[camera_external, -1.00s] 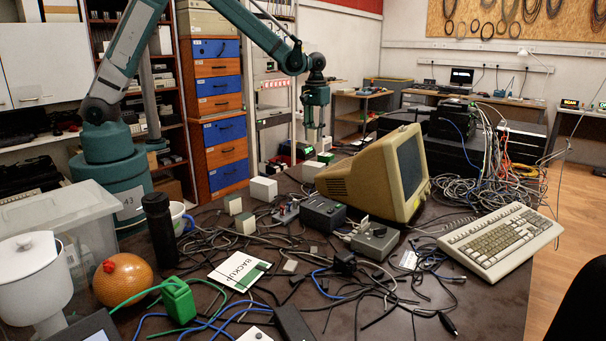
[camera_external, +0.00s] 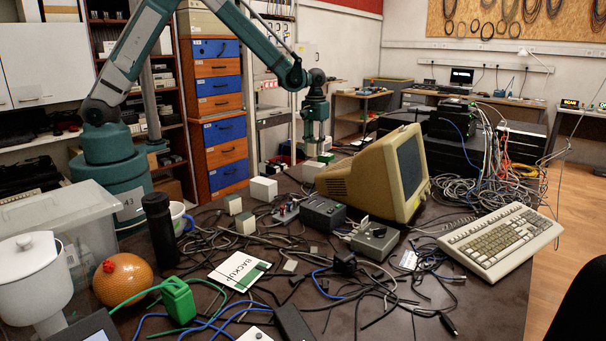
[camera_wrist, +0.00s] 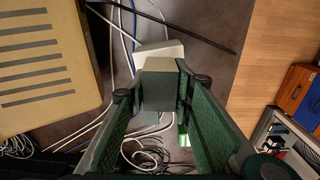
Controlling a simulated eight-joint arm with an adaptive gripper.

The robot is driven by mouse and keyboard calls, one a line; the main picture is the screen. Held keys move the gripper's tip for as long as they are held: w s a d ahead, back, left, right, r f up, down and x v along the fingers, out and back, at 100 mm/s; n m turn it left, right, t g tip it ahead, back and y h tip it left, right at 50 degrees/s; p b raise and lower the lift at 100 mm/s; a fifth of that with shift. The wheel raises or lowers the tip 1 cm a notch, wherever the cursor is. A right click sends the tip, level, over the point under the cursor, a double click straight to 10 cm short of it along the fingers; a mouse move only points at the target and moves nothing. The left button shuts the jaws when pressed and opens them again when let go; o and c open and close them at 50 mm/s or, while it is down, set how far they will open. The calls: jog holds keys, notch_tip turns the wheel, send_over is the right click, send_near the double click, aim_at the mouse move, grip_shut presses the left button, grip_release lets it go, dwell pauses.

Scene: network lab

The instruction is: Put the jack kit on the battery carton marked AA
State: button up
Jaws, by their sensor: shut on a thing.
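My gripper (camera_external: 314,150) points down over the far part of the dark table. In the wrist view my gripper (camera_wrist: 160,95) is shut on a small grey box (camera_wrist: 157,92), which I take to be the jack kit; no lettering shows on it. Beyond it in that view lies a white carton (camera_wrist: 165,50), partly hidden by the held box. No AA mark is readable on either, so I cannot tell which is the marked one.
The beige monitor (camera_external: 382,170) stands close on the right of my gripper. Two small boxes (camera_external: 233,204), dark devices (camera_external: 323,213) and many cables lie nearer the front. The drawer tower (camera_external: 220,110) stands at the left.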

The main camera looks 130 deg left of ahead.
aim_at(315, 155)
jog(key=shift+f, duration=0.15)
jog(key=shift+f, duration=1.75)
jog(key=shift+f+b, duration=0.15)
jog(key=shift+b, duration=0.15)
jog(key=o, duration=0.9)
jog(key=shift+r, duration=0.2)
notch_tip(315, 155, up, 12)
jog(key=shift+p, duration=0.55)
